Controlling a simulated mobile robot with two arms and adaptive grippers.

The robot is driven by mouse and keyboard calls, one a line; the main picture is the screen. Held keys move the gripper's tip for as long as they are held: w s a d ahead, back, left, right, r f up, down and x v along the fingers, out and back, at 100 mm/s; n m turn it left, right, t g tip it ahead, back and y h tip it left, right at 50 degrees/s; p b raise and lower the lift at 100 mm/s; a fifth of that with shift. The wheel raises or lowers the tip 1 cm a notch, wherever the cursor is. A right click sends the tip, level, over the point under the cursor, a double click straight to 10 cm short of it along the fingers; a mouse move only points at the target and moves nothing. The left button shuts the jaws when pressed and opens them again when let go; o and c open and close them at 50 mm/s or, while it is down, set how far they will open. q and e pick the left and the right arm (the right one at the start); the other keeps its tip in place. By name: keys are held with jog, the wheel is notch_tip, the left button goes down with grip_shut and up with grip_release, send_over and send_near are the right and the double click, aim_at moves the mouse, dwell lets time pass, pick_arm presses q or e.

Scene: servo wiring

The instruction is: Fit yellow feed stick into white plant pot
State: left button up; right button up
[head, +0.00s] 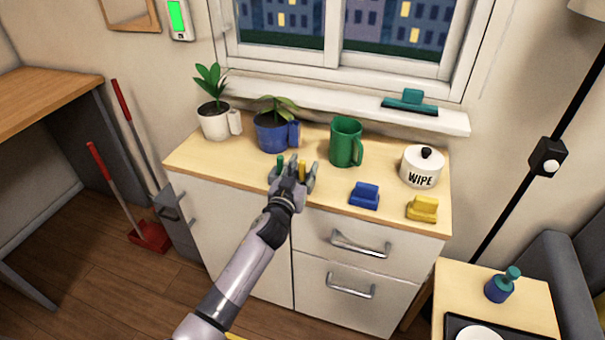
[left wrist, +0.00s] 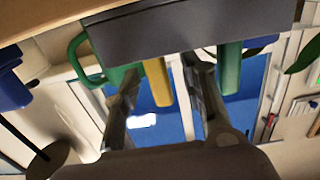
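The yellow feed stick (head: 302,166) stands near the front edge of the cabinet top. In the left wrist view the yellow stick (left wrist: 158,83) shows between my spread fingers, with a gap on either side. My left gripper (head: 294,172) is open around it in the picture; contact cannot be seen. A green stick (head: 280,161) stands just left of it. Both sticks meet a dark grey block (left wrist: 190,30), mostly hidden by my gripper in the head view. The white plant pot (head: 214,125) stands at the back left with a white sleeve (head: 235,121) at its right side.
A blue pot (head: 270,135) with a blue sleeve (head: 294,134) stands behind my left gripper. A green mug (head: 346,143), a blue clip-like block (head: 364,196), a yellow one (head: 422,209) and a white WIPE tin (head: 422,167) stand to the right. The front left top is clear.

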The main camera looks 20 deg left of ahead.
pick_arm(q)
jog(key=shift+c, duration=0.3)
grip_shut()
jog(key=shift+r, duration=0.15)
dwell(0.3)
